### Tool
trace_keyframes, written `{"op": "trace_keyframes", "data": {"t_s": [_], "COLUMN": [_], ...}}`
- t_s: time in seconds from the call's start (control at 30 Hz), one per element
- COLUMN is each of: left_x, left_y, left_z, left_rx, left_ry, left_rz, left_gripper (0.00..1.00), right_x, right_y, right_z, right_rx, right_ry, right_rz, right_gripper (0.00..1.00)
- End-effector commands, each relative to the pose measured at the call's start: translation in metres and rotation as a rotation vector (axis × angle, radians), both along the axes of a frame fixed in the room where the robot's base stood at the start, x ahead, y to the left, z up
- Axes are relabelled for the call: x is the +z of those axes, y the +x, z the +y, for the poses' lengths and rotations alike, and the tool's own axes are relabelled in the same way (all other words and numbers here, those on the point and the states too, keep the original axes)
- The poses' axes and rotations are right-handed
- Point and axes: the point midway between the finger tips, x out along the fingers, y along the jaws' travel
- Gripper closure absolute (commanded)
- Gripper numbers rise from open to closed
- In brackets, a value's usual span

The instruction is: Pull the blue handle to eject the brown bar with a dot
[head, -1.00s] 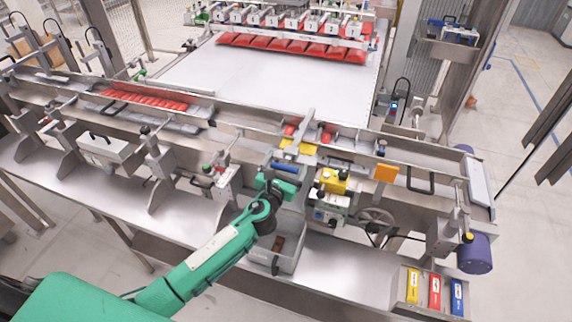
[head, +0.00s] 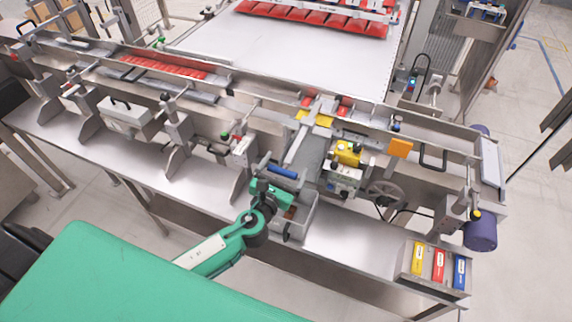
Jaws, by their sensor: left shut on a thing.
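The blue handle (head: 283,172) is a short bar at the near end of a grey slide (head: 314,150) that crosses the front of the conveyor line. My left gripper (head: 272,188), green and dark, is shut at the handle and hides part of it. A grey bin (head: 298,226) stands just below and behind the gripper. A small brown piece (head: 290,212) shows in the bin, partly hidden by my arm; I cannot make out a dot on it. My right gripper is not in view.
The conveyor (head: 230,108) runs across, with red bars (head: 163,67) at left. A yellow box (head: 348,152) and handwheel (head: 384,193) stand right of the slide. Yellow, red and blue packs (head: 439,265) sit at the bench's right end. Bench between is clear.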

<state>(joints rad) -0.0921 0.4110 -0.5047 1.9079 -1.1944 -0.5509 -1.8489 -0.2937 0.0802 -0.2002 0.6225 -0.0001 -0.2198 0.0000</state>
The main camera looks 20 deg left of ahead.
Motion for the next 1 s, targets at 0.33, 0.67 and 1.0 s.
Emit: {"op": "trace_keyframes", "data": {"t_s": [0.33,0.67,1.0], "left_x": [-0.002,-0.006,-0.006], "left_y": [-0.001,-0.039,-0.106], "left_z": [-0.001,0.001,0.003], "left_rx": [-0.001,-0.002,-0.001], "left_ry": [-0.002,-0.002,-0.002], "left_rz": [0.004,0.007,0.006], "left_gripper": [0.00,0.00,0.00], "right_x": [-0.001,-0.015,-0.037], "right_y": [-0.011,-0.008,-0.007], "right_z": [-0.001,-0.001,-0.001], "right_rx": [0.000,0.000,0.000], "right_ry": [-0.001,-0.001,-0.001], "right_rz": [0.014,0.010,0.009], "right_gripper": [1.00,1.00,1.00]}}
